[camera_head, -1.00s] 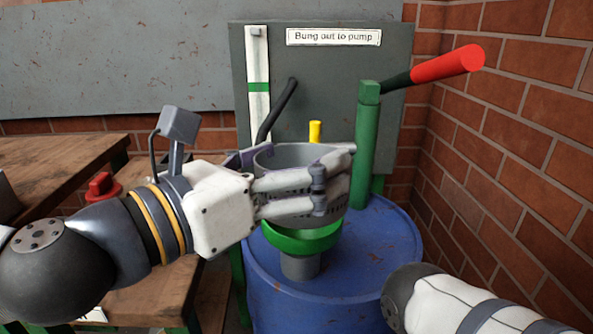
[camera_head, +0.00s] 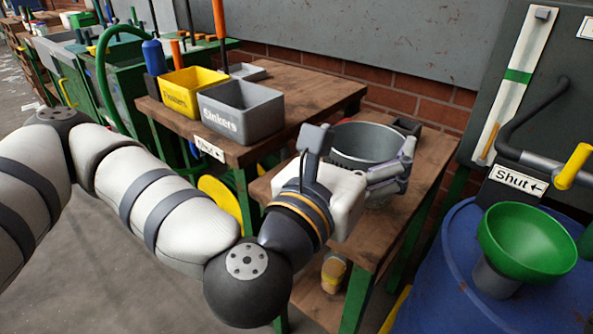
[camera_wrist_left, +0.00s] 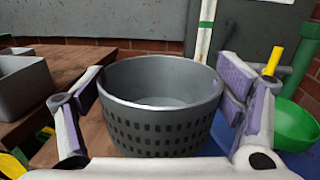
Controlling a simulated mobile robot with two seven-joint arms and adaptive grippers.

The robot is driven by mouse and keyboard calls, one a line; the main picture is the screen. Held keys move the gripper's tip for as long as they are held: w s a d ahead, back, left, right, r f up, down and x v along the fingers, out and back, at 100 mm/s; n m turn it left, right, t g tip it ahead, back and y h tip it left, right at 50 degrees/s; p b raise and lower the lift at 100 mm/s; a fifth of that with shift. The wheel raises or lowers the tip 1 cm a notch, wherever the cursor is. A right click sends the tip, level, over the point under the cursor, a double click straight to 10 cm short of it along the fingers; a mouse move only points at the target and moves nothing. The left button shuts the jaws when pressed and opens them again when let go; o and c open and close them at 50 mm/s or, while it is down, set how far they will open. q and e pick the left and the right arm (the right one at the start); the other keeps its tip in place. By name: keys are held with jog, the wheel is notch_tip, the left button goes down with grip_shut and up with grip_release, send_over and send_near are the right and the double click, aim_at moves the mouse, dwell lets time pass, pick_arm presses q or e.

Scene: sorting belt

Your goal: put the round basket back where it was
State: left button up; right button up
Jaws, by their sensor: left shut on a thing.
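The round grey basket (camera_head: 360,143) has a perforated wall, which shows in the left wrist view (camera_wrist_left: 160,132). It is upright and looks empty. My left gripper (camera_head: 372,172) is shut on it, with fingers on opposite sides of the wall in the left wrist view (camera_wrist_left: 163,100). The basket is over the lower wooden bench (camera_head: 408,214), left of the drum. I cannot tell whether its base touches the bench top. My right gripper is not in view.
A small dark tray (camera_head: 404,126) sits behind the basket. The yellow bin (camera_head: 192,100) and grey "Sinkers" bin (camera_head: 240,112) stand on the higher bench at left. At right are the blue drum (camera_head: 450,285), green funnel (camera_head: 530,243) and yellow-handled lever (camera_head: 573,167).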

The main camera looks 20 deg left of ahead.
pick_arm(q)
jog(key=s+a+n+y, duration=0.1)
jog(key=a+n+y, duration=0.2)
jog(key=a+y, duration=0.3)
jog(key=shift+t+h, duration=0.4)
jog(key=w+a+f+b, duration=0.2)
jog(key=w+f, duration=0.1)
jog(key=w, duration=0.1)
jog(key=w+a+f+b, duration=0.1)
jog(key=w+f+b, duration=0.1)
jog(key=w+f, duration=0.1)
jog(key=w+a+f+b, duration=0.2)
jog(key=w+f, duration=0.1)
jog(key=w, duration=0.2)
jog(key=shift+w+a+f, duration=0.25)
jog(key=shift+a+f, duration=0.05)
jog(key=f, duration=0.3)
jog(key=shift+w+b, duration=0.25)
jog(key=shift+b, duration=0.05)
jog(key=shift+f, duration=0.4)
jog(key=o, duration=1.2)
jog(key=shift+o, duration=1.1)
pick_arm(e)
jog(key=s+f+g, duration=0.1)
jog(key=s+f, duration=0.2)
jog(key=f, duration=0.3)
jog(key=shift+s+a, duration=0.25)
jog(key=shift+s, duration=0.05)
